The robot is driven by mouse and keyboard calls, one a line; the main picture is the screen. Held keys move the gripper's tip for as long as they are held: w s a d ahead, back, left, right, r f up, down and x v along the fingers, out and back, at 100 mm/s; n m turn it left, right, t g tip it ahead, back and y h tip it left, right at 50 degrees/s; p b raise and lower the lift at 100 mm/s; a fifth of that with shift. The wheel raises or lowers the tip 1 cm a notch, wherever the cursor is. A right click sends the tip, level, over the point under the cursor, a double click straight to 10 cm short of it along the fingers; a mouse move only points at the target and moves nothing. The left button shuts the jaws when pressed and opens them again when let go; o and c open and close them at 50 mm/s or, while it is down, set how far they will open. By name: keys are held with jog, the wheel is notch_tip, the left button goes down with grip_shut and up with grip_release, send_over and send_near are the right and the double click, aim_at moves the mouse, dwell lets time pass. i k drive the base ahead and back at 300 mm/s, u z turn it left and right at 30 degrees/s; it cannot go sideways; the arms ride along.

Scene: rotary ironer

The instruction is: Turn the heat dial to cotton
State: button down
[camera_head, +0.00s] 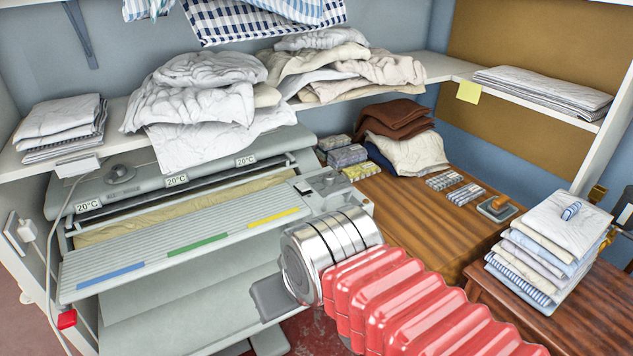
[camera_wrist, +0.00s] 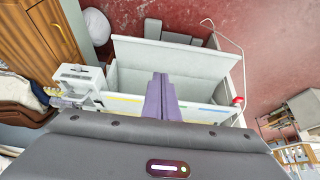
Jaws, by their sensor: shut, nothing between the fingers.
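The rotary ironer (camera_head: 185,240) stands at the left with its slatted feed board facing me. A grey control box (camera_head: 325,183) sits at its right end; the wrist view shows a pale box (camera_wrist: 80,78) at the left. A round grey knob (camera_head: 120,171) is on the top cover at the left. I cannot read any heat marks or tell which fitting is the heat dial. My gripper (camera_head: 268,298) is low in front of the ironer, largely hidden behind my chrome wrist. In the wrist view my gripper's purple fingers (camera_wrist: 161,95) are together and empty, apart from the box.
Temperature labels (camera_head: 176,181) line the ironer's top. A shelf above holds crumpled white linen (camera_head: 200,90). A wooden table (camera_head: 410,205) at the right bears folded cloths and small packets. A folded stack (camera_head: 550,240) stands at the far right. A cord hangs at the left.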

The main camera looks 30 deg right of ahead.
aim_at(330, 179)
jog(key=u, duration=0.05)
jog(key=i, duration=0.8)
jog(key=z, duration=1.25)
